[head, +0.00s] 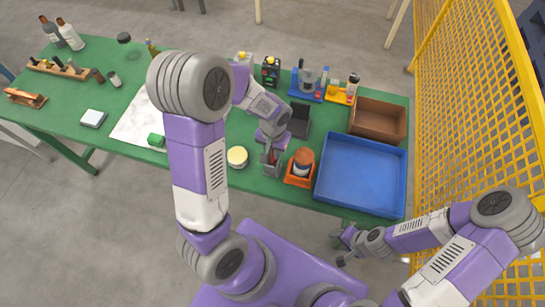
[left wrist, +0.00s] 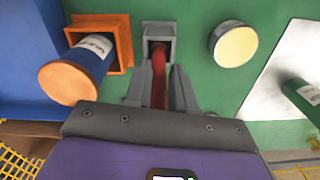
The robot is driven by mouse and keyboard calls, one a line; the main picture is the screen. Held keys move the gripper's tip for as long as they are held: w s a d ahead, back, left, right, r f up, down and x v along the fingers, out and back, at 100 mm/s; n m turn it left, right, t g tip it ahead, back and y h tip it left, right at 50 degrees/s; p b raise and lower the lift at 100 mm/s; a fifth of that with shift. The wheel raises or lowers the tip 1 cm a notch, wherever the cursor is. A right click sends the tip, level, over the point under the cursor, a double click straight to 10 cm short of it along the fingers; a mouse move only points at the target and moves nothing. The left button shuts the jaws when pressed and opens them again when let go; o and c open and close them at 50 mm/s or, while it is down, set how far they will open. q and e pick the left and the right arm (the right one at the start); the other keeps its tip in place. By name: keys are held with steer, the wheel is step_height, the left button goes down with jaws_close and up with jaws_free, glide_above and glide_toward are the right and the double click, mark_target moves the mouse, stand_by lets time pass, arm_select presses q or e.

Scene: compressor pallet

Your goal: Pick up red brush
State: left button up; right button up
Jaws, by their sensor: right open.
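The red brush (left wrist: 159,82) stands in a small grey square holder (left wrist: 158,35) on the green table. In the left wrist view its red handle runs between the two fingers of my left gripper (left wrist: 161,75). I cannot tell whether the fingers press on it. In the head view my left gripper (head: 272,148) is just above the grey holder (head: 271,164) near the table's front edge, and the brush is hard to make out. My right gripper (head: 343,244) is open and empty, low in front of the table, below the blue tray.
An orange box (head: 289,179) with a blue-and-orange bottle (head: 302,162) stands right beside the holder. A round cream-topped tin (head: 237,156) is to the left. A large blue tray (head: 361,205) and a brown bin (head: 378,132) are to the right. A yellow mesh fence (head: 460,110) borders the right side.

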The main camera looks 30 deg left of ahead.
mark_target(273, 160)
arm_select(q)
jaws_close()
step_height(273, 160, up, 10)
steer(key=p, duration=0.1)
steer(key=shift+p, duration=0.35)
steer(key=o, duration=1.1)
jaws_free()
steer(key=shift+r, duration=0.1)
